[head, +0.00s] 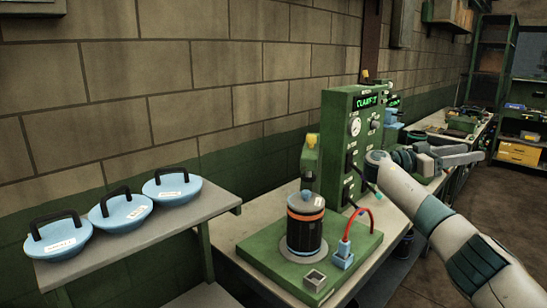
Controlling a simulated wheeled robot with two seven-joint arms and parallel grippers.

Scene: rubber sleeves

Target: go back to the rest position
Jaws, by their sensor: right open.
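My right arm comes in from the lower right, and its gripper (474,156) is held out past the green machine, pointing right. It is open, with nothing seen between its fingers. My left gripper is not in view. A black cylinder with orange bands and a blue top (304,226) stands upright on the green base plate (262,250). The green machine (341,128) with a lit display and dials stands behind it.
Three blue lids with black handles, left (58,238), middle (120,212) and right (172,190), sit on a grey shelf (150,236). A red hose (372,216) runs to a blue fitting (343,256) on the base plate. More benches and shelving stand at the back right.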

